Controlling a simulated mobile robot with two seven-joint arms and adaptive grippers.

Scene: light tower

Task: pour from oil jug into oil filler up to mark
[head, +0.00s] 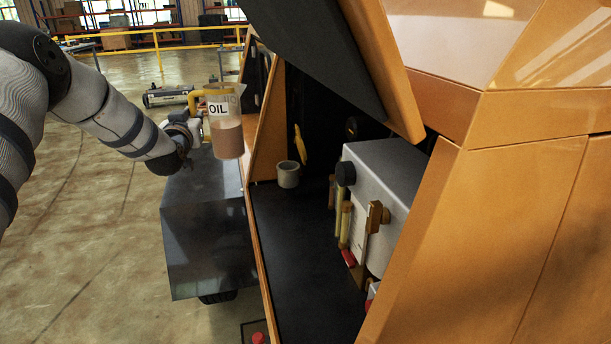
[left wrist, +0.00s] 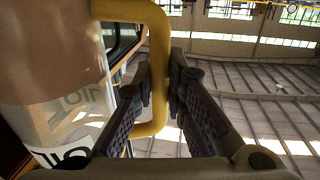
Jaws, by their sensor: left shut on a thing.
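The oil jug (head: 226,132) is clear with an OIL label, a yellow handle and brownish liquid in its lower part. It is held upright beside the open orange housing. My left gripper (head: 195,118) is shut on its yellow handle; in the left wrist view the fingers (left wrist: 160,90) close around the handle (left wrist: 158,60), and the jug body (left wrist: 60,110) fills the left side. The engine block (head: 385,185) is a light grey box inside the housing, with a black round cap (head: 346,173) at its upper left. I cannot tell for sure which part is the oil filler. My right gripper is not in view.
A small pale cup (head: 288,174) stands on the black housing floor (head: 300,235). The raised dark lid (head: 330,50) hangs over the bay. The orange side panel (head: 265,130) stands right of the jug. A dark metal box (head: 205,240) lies below it.

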